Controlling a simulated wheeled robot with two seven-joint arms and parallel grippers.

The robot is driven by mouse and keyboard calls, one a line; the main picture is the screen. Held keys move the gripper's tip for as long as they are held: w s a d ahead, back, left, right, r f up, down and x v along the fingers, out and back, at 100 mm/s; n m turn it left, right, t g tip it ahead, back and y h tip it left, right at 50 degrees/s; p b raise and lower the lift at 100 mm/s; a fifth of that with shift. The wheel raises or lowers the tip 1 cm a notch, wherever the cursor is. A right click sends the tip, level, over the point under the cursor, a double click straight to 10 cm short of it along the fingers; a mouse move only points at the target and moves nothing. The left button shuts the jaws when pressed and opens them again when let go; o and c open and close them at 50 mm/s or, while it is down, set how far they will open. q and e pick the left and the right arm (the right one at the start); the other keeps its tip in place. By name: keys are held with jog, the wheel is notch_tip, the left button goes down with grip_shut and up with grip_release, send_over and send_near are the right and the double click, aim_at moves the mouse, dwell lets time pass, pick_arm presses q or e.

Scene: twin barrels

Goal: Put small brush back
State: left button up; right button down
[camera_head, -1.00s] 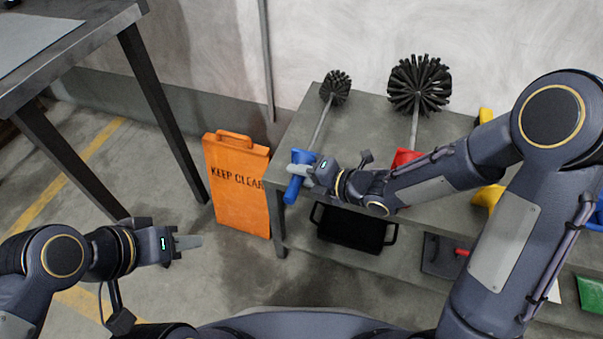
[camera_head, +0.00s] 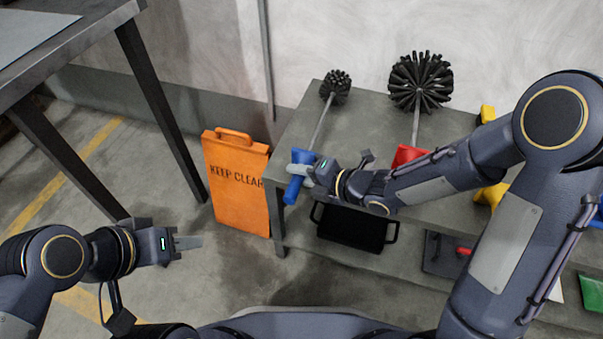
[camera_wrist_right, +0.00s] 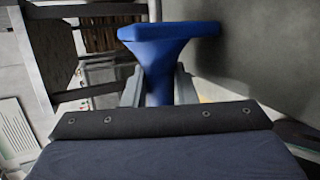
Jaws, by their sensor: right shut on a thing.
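The small brush has a round black bristle head (camera_head: 336,86), a thin grey rod and a blue handle (camera_head: 294,190). It lies along the left end of the grey shelf top (camera_head: 372,140), head towards the wall, handle at the front edge. My right gripper (camera_head: 306,172) is shut on the blue handle. In the right wrist view the blue handle (camera_wrist_right: 160,80) stands between the two fingers, its flared end facing away. My left gripper (camera_head: 190,243) is held over the floor at the left, empty; its finger gap is hard to make out.
A larger black brush (camera_head: 420,82) with a red handle (camera_head: 408,155) lies to the right on the shelf top. An orange "KEEP CLEAR" sign (camera_head: 236,185) stands left of the shelf. A black tray (camera_head: 352,230) is on the lower level. A dark table (camera_head: 75,50) is at upper left.

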jog(key=shift+f, duration=0.1)
jog(key=c, duration=1.2)
grip_release()
jog(key=shift+o, duration=0.5)
jog(key=shift+d, duration=0.15)
